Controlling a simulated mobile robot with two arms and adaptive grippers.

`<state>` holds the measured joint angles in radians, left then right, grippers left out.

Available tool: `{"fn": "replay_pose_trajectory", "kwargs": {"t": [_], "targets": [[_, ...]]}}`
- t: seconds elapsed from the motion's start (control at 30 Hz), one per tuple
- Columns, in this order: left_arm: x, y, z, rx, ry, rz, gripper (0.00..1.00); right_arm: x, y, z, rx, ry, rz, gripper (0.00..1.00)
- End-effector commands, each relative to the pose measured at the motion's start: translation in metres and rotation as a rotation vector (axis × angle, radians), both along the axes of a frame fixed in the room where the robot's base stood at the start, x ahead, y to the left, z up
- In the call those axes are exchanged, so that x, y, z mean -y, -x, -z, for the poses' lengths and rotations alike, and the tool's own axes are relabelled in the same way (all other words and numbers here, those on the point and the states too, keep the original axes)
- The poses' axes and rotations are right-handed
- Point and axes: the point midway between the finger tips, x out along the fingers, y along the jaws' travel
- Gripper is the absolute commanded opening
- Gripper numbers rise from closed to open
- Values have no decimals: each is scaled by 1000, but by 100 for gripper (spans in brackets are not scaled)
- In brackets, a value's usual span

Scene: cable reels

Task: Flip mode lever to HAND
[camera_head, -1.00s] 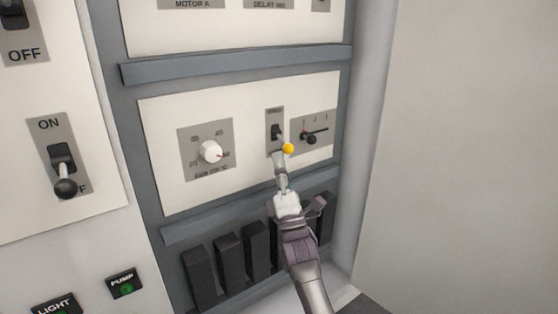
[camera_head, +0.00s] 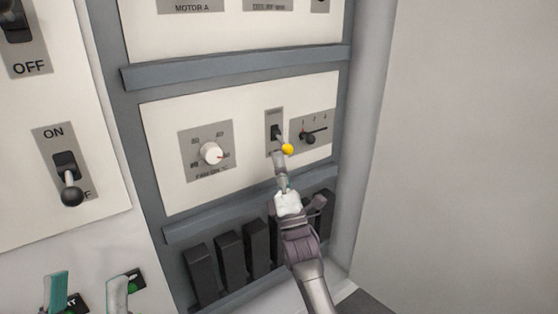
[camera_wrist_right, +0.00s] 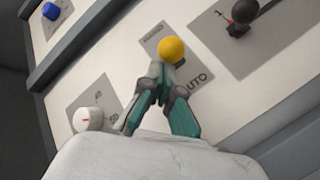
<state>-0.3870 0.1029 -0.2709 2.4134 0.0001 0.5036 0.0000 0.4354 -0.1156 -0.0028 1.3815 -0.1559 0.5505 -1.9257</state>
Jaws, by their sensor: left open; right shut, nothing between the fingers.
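The mode lever has a yellow ball tip (camera_head: 287,149) and stands on a small grey plate (camera_head: 274,118) in the white panel. In the head view its ball hangs low, toward the plate's lower end. In the right wrist view the yellow ball (camera_wrist_right: 171,50) hides part of the plate; AUTO is readable at one end, and the other label is too blurred to read. My right gripper (camera_head: 279,158) is shut and empty, its tips just below the ball; in the wrist view its fingertips (camera_wrist_right: 160,75) appear against or very close to it. My left gripper (camera_head: 86,285) is open and empty at the lower left.
A white dial (camera_head: 210,153) is left of the mode lever. A black-knobbed selector (camera_head: 310,138) is close on its right. A black-balled ON switch (camera_head: 71,194) is on the left panel. Black blocks (camera_head: 230,256) line the area below. A bare wall (camera_head: 460,150) is at right.

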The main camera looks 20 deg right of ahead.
Motion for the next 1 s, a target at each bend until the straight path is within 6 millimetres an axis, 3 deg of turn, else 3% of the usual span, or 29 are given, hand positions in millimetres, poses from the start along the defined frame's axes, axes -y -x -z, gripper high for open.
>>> {"fn": "replay_pose_trajectory", "kwargs": {"t": [0.67,0.87,1.0], "targets": [[6,-52,52,-438,-129,-23,67,2,2,-6,-41,15,2,0],[3,-67,90,-680,-196,-37,67,3,4,-9,-66,24,3,0],[-2,-68,131,-924,-259,-50,67,3,4,-11,-92,33,2,0]]}}
